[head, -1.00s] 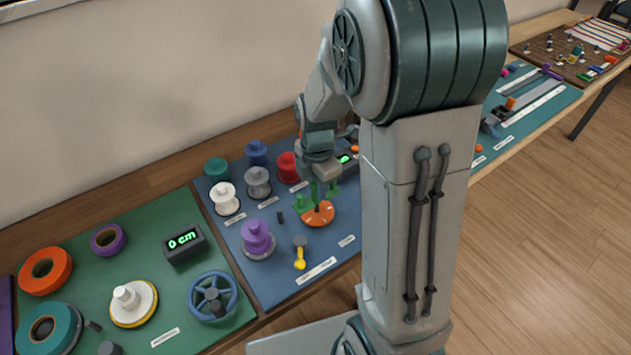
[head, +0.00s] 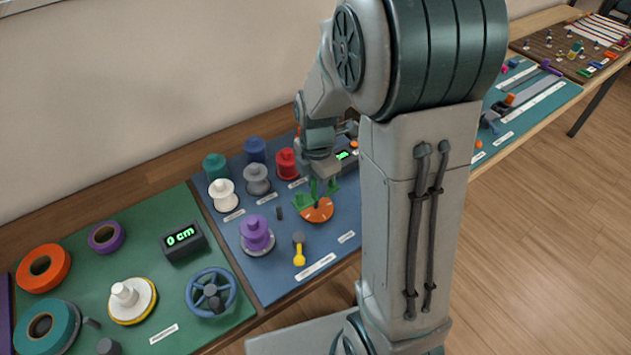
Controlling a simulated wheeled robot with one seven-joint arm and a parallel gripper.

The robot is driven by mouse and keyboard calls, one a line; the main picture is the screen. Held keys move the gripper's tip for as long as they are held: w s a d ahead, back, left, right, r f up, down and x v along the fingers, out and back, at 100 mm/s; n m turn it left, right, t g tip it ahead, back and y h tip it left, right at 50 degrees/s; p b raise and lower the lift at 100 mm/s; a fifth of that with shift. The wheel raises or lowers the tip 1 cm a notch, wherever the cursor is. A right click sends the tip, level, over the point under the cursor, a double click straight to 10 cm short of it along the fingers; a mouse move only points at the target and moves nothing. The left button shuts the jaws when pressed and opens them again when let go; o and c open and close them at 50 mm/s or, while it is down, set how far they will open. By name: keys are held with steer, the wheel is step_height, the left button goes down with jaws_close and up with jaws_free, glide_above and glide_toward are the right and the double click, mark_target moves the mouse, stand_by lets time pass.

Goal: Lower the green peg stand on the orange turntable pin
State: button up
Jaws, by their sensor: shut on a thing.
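The orange turntable (head: 318,212) is a round disc with pale marks on the blue mat. The green peg stand (head: 326,189) is right over it, with its upright pegs showing. My gripper (head: 318,180) is shut on the peg stand from above. The stand looks at or very close to the disc. The turntable pin is hidden under it, so I cannot tell whether the stand touches the disc or sits on the pin.
Around the turntable stand a purple spool (head: 256,232), a red spool (head: 287,163), a grey spool (head: 256,180), a white spool (head: 223,195) and a yellow-handled tool (head: 299,250). A display box (head: 346,157) is behind my gripper. My arm hides the mat's right side.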

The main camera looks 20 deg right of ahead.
steer(key=shift+f, duration=0.1)
steer(key=shift+f+b, duration=1)
steer(key=shift+f, duration=0.1)
steer(key=shift+f, duration=0.15)
steer(key=shift+f+b, duration=0.65)
steer(key=shift+b, duration=0.05)
steer(key=o, duration=1)
steer(key=shift+o, duration=0.2)
steer(key=shift+r+p, duration=3)
steer(key=shift+r, duration=1.05)
